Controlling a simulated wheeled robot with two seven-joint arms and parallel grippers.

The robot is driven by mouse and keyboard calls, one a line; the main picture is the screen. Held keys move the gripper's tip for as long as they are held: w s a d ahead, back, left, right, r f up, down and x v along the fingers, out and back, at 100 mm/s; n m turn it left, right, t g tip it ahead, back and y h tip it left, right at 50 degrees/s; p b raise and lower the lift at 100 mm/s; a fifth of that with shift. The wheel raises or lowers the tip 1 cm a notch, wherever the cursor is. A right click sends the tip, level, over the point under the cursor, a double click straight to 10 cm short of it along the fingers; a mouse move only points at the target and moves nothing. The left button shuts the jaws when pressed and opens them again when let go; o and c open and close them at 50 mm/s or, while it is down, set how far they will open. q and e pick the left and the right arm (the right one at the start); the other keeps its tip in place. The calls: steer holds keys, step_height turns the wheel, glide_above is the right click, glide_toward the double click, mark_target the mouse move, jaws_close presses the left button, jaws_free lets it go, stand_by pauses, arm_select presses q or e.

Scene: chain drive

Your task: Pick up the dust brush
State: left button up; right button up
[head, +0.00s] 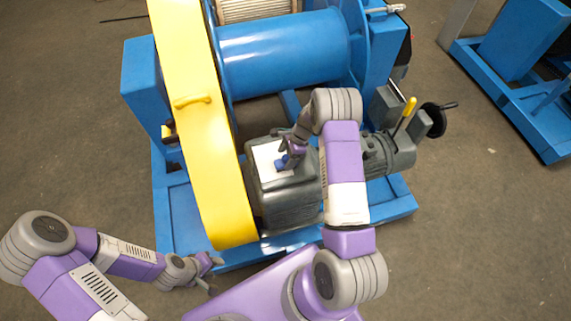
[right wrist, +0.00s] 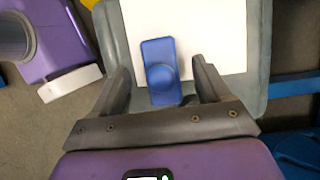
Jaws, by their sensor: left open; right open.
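The dust brush appears to be the small blue piece (head: 281,162) on a white sheet (head: 268,154) on top of the grey gearbox. In the right wrist view the blue brush (right wrist: 159,60) is a flat rectangle with a round knob, lying on the white sheet (right wrist: 215,28). My right gripper (head: 287,154) is over the gearbox at the brush. In the right wrist view its open fingers (right wrist: 160,72) stand on either side of the brush, with visible gaps. Bristles are hidden. My left gripper (head: 210,272) is open and empty, low by the machine's front left.
A tall yellow guard (head: 205,130) stands just left of the gearbox (head: 290,205). Behind is a blue drum (head: 285,50). A motor with a yellow-handled lever (head: 405,115) and a black handwheel (head: 433,120) is at the right. Open floor (head: 480,230) lies at the right.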

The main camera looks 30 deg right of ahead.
mark_target(284, 157)
steer(key=shift+x, duration=1.25)
steer(key=c, duration=1.2)
step_height(284, 157, up, 10)
steer(key=shift+r+p, duration=0.1)
steer(key=shift+p, duration=1.15)
